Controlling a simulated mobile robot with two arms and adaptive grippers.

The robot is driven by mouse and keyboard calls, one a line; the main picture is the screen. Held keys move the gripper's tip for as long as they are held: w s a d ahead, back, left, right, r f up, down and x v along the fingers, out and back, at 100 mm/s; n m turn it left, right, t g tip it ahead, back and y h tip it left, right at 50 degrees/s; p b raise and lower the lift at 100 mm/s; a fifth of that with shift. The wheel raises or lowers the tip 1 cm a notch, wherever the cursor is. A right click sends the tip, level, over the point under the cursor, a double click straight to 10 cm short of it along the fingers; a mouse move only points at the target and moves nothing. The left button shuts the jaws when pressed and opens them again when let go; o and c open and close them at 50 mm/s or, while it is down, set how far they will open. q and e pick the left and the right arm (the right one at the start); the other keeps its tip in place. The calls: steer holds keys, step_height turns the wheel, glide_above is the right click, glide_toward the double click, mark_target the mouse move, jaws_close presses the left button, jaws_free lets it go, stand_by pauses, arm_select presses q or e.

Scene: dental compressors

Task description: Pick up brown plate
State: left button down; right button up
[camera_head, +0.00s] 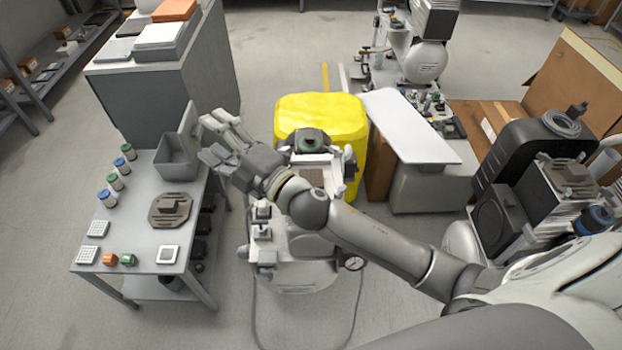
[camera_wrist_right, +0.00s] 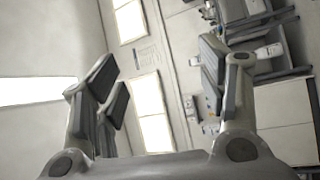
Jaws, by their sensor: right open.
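The brown plate (camera_head: 170,211) is an octagonal brownish part with a raised block on top. It lies flat on the grey table (camera_head: 143,240) at the left of the head view. My right gripper (camera_head: 212,139) is open and empty. In the head view it appears beyond and to the right of the plate, near the grey bin. My left gripper is not in view.
On the table, a grey bin (camera_head: 177,158) stands behind the plate. Several small jars (camera_head: 114,181) are to the left. Orange (camera_head: 109,259) and green (camera_head: 128,259) blocks and white-topped pieces lie in front. A yellow container (camera_head: 320,112) and compressor equipment stand to the right.

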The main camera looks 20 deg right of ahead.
steer(key=s+a+r+n+g+y, duration=0.25)
steer(key=a+n+g+y, duration=0.35)
steer(key=n, duration=0.5)
steer(key=n+g+h, duration=1.1)
steer(key=n+h, duration=0.3)
steer(key=n, duration=0.3)
glide_toward(312, 177)
steer(key=f, duration=0.2)
steer(key=shift+w+a+f, duration=0.1)
steer(key=shift+a+f, duration=0.15)
steer(key=shift+f, duration=0.15)
steer(key=f, duration=0.3)
steer(key=a+f+p, duration=0.1)
steer(key=f, duration=0.1)
steer(key=shift+w+f, duration=0.1)
steer(key=shift+f, duration=0.2)
